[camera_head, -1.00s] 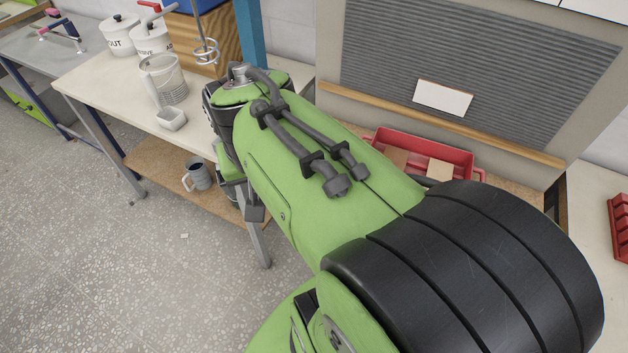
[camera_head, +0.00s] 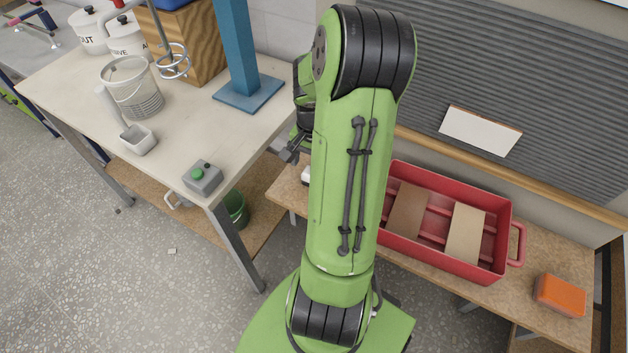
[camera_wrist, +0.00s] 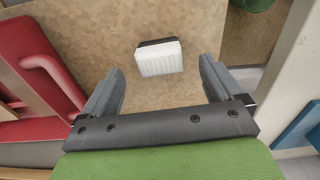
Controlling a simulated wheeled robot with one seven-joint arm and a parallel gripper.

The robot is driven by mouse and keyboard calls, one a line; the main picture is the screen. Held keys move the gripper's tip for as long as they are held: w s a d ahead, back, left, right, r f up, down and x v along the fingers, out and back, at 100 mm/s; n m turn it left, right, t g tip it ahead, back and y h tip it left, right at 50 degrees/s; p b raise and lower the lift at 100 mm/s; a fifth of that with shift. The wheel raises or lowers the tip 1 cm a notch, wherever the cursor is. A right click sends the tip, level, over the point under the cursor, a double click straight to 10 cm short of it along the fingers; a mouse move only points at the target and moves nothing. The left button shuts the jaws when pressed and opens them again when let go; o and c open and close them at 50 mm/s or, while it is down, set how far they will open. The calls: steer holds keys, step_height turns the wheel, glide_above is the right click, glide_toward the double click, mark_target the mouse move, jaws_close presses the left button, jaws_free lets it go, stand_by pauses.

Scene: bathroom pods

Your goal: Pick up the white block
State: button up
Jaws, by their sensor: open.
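The white block (camera_wrist: 160,60) lies on the brown bench top (camera_wrist: 100,35) in the wrist view. It has a ribbed white face and a dark strip along its far edge. My gripper (camera_wrist: 162,84) is open, with one finger on each side of the block's position in the picture. The block appears beyond the fingertips, with nothing between them. In the head view my gripper (camera_head: 289,155) is small, left of my arm. A bit of white (camera_head: 306,176), probably the block, shows beside my arm and is mostly hidden by it.
A red tray (camera_head: 445,265) with brown pieces stands on the bench right of my arm. An orange block (camera_head: 560,296) lies farther right.

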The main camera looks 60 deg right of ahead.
step_height(320, 180, down, 5)
steer(key=shift+d+r+b, duration=0.1)
steer(key=shift+r+b, duration=0.1)
steer(key=shift+b, duration=0.45)
steer(key=shift+r, duration=0.1)
steer(key=c, duration=1.2)
steer(key=shift+o, duration=0.2)
